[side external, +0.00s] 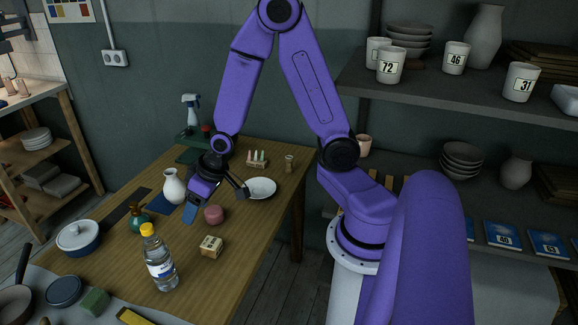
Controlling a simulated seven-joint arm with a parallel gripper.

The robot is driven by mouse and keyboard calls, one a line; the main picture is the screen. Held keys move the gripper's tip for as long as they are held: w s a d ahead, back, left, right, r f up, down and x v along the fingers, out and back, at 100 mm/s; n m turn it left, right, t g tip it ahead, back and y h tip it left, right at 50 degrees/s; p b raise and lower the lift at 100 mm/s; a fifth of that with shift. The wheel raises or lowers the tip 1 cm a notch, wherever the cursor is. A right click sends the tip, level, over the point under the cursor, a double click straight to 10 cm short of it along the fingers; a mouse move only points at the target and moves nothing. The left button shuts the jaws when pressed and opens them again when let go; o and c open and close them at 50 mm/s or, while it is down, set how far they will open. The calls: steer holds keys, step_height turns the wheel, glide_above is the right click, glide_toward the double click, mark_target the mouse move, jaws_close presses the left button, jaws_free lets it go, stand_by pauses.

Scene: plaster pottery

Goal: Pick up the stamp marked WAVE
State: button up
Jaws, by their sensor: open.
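No lettering reading WAVE can be made out in the side external view. A small pale wooden block (211,247) with dark marks on it sits on the wooden table (243,228); the marks are too small to read. A small brown upright piece (289,163) stands near the far right table edge, and I cannot tell whether it is a stamp. My gripper (218,201) is open above the table, close to a pink round pot (214,214), with the pale block nearer the camera. My wrist partly hides the area behind it.
A white plate (261,188) lies right of my gripper, with a small rack (257,159) behind it. A white vase (174,186), a clear bottle (159,262) and a lidded pot (78,238) stand left. Shelves with numbered cups (390,66) stand right.

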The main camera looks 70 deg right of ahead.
steer(key=w+d+f+m+t+h, duration=0.1)
steer(key=w+d+f+m, duration=0.15)
steer(key=d, duration=0.35)
steer(key=w+d+f+m+t+h, duration=0.1)
steer(key=w+d+f+m+h, duration=0.15)
steer(key=d, duration=0.35)
steer(key=m+g+h, duration=0.2)
steer(key=m+h, duration=0.8)
steer(key=h, duration=0.1)
glide_toward(289, 158)
steer(key=x, duration=0.7)
steer(key=shift+s+d, duration=0.2)
steer(key=shift+x, duration=2.6)
steer(key=shift+w+a, duration=0.1)
steer(key=shift+w, duration=0.1)
steer(key=c, duration=1)
